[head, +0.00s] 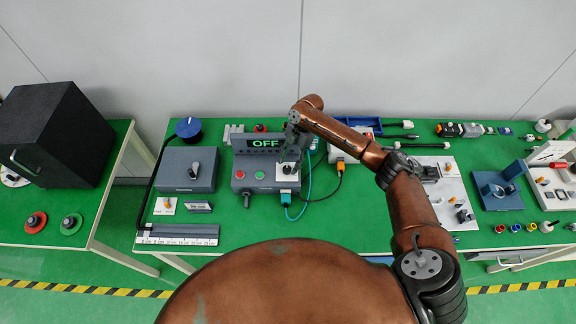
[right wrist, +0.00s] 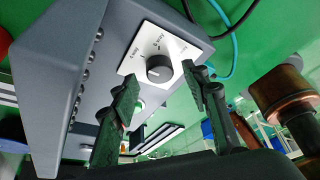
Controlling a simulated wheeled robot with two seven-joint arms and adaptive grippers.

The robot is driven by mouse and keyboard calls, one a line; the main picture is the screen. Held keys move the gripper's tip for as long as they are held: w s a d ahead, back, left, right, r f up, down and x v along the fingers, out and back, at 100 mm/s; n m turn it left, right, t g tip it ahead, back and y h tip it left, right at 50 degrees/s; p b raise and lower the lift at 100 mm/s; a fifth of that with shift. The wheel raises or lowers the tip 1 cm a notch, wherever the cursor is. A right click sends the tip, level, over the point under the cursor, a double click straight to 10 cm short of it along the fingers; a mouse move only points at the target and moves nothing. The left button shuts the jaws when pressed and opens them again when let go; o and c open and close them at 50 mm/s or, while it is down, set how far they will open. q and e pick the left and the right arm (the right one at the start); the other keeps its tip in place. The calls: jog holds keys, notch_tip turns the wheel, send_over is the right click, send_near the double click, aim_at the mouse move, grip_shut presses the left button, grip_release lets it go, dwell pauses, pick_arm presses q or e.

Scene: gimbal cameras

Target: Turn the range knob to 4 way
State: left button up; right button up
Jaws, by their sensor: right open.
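The range knob (right wrist: 159,68) is a small dark round knob on a white plate (right wrist: 138,62) with small labels around it. The labels and the knob's pointer are too small to read surely. The plate (head: 285,178) is on the right part of the grey control box (head: 255,184), whose display (head: 266,142) reads OFF. My right gripper (head: 289,160) is over the plate and partly hides it in the head view. In the right wrist view its two fingers (right wrist: 160,88) are spread, one to each side of the knob, with nothing between them. My left gripper is not in view.
The box also has a red button (head: 240,175) and a green button (head: 259,175). A cyan cable (head: 306,197) runs beside its right side. A ruler-like block (head: 178,235) lies at the front.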

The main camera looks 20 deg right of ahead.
jog(key=v, duration=1)
jog(key=shift+r, duration=0.15)
